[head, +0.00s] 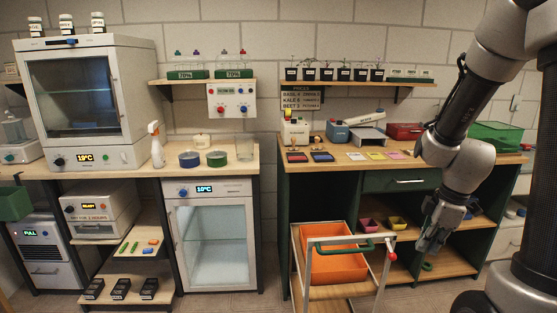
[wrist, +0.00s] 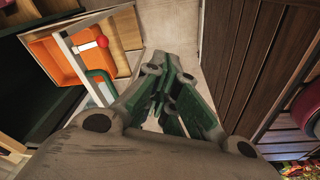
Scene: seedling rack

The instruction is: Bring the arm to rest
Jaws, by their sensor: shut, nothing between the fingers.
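My gripper (head: 430,243) hangs at the right in the head view, pointing down in front of the right-hand bench's lower shelves. In the wrist view my gripper (wrist: 172,112) has its fingers closed together, and nothing shows between them. My arm comes down from the upper right of the head view, bent at the elbow. The gripper is to the right of the trolley and appears apart from it.
An orange crate (head: 333,262) sits on a trolley with a red-ended handle (head: 391,256), left of my gripper. The green-fronted bench (head: 345,180) stands behind. Small pots (head: 397,223) are on its shelf. Light floor (wrist: 175,35) shows beyond my gripper.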

